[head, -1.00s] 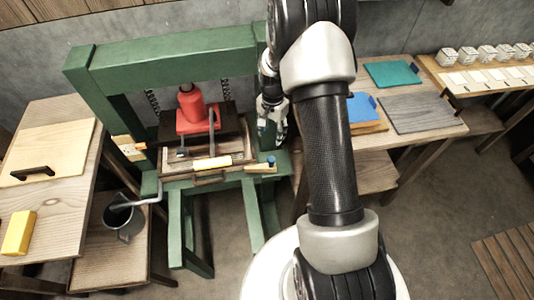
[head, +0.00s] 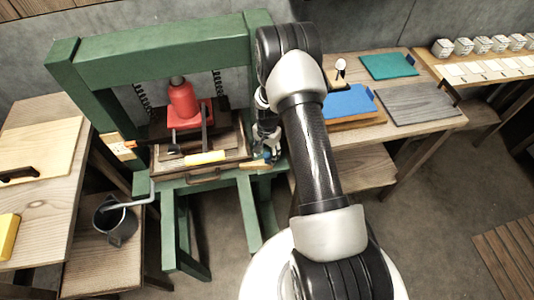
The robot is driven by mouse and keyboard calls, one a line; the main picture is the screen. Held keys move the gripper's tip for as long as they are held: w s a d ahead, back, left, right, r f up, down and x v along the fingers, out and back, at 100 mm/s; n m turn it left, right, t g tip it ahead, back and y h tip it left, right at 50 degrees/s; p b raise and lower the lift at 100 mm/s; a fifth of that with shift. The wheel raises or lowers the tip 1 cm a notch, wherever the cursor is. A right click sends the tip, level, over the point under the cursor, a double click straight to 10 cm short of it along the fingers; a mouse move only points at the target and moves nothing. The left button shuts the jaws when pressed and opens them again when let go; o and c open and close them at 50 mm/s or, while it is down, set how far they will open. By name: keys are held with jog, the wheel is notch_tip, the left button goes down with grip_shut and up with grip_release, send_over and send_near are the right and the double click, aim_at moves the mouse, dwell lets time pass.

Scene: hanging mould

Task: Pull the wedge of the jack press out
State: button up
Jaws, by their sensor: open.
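The green jack press (head: 160,62) stands against the wall, with a red jack (head: 184,102) on a dark plate in its frame. A small light-wood piece, which looks like the wedge (head: 254,166), lies at the right end of the press bed. A blue knob showed on it earlier; now my gripper partly covers that end. My gripper (head: 266,152) is open, pointing down at the wedge's right end. I cannot tell whether the fingers touch it or stand around the knob.
A wooden table (head: 416,128) with blue, teal and grey boards stands to the right. The floor before the press is clear.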

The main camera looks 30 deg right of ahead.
jog(key=shift+c, duration=0.4)
grip_shut()
dwell(0.4)
